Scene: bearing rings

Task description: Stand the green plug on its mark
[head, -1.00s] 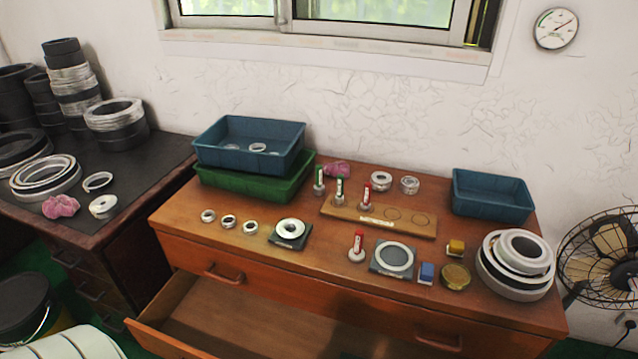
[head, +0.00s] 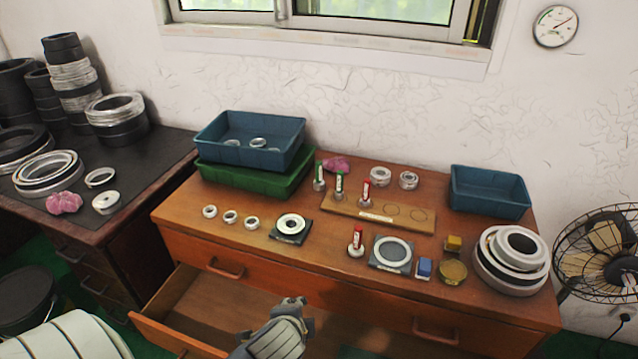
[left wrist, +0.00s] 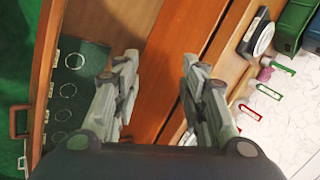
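Two plugs with green-and-white handles show in the head view. One (head: 319,177) stands at the left end of a wooden board (head: 345,210); whether it is on the board or just behind it I cannot tell. The other (head: 339,186) stands on the board. A red-handled plug (head: 366,192) stands beside it. Two empty circle marks (head: 391,210) are on the board's right part. My left gripper (head: 298,303) is over the open drawer, in front of the table and well away from the plugs. In the left wrist view its fingers (left wrist: 159,62) are apart and empty. My right gripper is not seen.
Another red-handled plug (head: 356,242) stands near the table's front, beside a plate with a ring (head: 392,251). Blue bins (head: 490,193), a green bin (head: 255,190) and stacked rings (head: 512,262) border the tabletop. The open drawer (head: 205,308) juts out in front.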

